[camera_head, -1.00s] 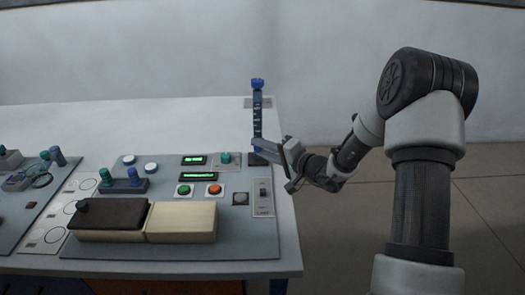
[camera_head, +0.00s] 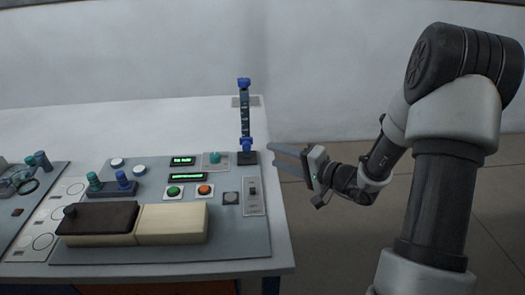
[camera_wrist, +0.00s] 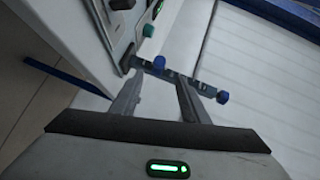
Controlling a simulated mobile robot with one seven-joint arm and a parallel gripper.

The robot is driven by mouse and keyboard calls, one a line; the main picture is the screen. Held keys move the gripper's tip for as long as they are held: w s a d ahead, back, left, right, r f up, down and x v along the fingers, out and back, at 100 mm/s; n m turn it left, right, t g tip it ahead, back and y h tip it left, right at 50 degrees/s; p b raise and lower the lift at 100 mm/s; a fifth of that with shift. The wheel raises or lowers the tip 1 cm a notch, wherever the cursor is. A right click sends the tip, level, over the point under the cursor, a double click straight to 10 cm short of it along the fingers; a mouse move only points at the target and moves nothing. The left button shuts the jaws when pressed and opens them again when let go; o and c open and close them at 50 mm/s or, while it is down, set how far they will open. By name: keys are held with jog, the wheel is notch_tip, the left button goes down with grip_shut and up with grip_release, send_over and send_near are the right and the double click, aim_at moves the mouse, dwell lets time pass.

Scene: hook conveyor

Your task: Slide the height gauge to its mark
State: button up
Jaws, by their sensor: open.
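The height gauge (camera_head: 244,118) is a dark upright post with pale marks on a dark base at the back right of the table. It has a blue cap on top. Its blue slider (camera_head: 246,143) sits low on the post, just above the base. My gripper (camera_head: 271,156) is open and empty, right of the slider at about its height, with a gap between. In the wrist view the gauge (camera_wrist: 190,80) lies across beyond my open fingers (camera_wrist: 160,78), with the blue slider knob (camera_wrist: 159,63) between the tips. I cannot make out the target mark.
A grey control panel (camera_head: 150,250) left of the gauge carries lit displays, green and orange buttons, a teal knob (camera_head: 215,157) and a switch plate (camera_head: 253,196). A box with a dark and a cream half (camera_head: 172,224) stands in front. Open floor lies right of the table edge.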

jog(key=v, duration=0.6)
jog(key=shift+s+d, duration=0.15)
